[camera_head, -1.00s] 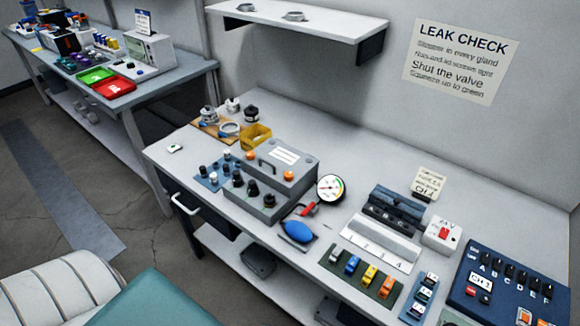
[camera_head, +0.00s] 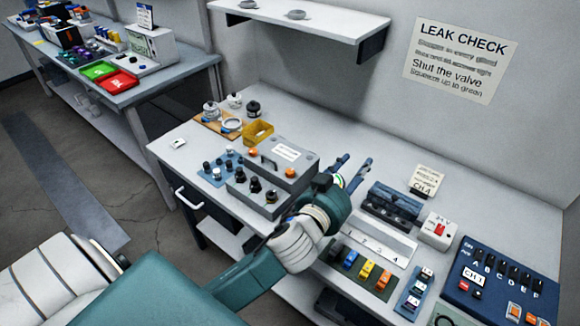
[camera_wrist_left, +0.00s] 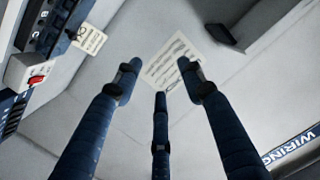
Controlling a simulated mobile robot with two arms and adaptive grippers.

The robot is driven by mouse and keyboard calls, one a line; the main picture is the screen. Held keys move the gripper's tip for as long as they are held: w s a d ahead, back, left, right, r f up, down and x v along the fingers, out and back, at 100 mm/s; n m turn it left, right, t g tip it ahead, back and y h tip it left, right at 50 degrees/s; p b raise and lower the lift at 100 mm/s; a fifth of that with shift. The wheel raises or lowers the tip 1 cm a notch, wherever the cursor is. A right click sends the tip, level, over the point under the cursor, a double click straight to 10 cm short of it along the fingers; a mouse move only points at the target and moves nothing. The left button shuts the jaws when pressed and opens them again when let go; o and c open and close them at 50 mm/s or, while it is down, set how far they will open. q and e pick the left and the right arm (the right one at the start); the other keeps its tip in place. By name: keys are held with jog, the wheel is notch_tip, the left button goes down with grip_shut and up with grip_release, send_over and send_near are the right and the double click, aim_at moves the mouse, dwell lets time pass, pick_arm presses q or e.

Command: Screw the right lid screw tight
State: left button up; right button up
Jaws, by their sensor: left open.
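The grey box (camera_head: 300,152) stands on the bench in the head view, with a label and a handle on its lid. The right lid screw is the orange knob (camera_head: 290,173) at the lid's right end; another orange knob (camera_head: 252,153) sits at its left end. How tight either one is cannot be told. My left gripper (camera_head: 351,171) is to the right of the box, fingers pointing up and away, apart from the screw. In the left wrist view (camera_wrist_left: 160,85) its blue fingers are spread with nothing between them. My right gripper is not in view.
My left arm hides the gauge and blue bulb. A dark blue block (camera_head: 393,205), a white numbered strip (camera_head: 372,240) and a switch box (camera_head: 440,229) stand right of the hand. A yellow bin (camera_head: 257,133) is behind the box. The bench's back strip is fairly clear.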

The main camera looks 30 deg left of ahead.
pick_arm(q)
jog(key=w+d+r+m+h, duration=0.2)
jog(key=d+r+m+h, duration=0.4)
jog(key=d+h, duration=0.1)
jog(key=w+d+r+m+h, duration=0.3)
jog(key=d+r+m+h, duration=0.3)
jog(key=d+r+m, duration=0.15)
jog(key=m+g+y, duration=0.2)
jog(key=g+y, duration=1.1)
jog(key=g, duration=0.4)
send_over(290, 171)
notch_tip(290, 171, down, 14)
notch_tip(290, 171, down, 10)
jog(key=p, duration=0.3)
jog(key=shift+r, duration=0.15)
jog(key=shift+f, duration=0.5)
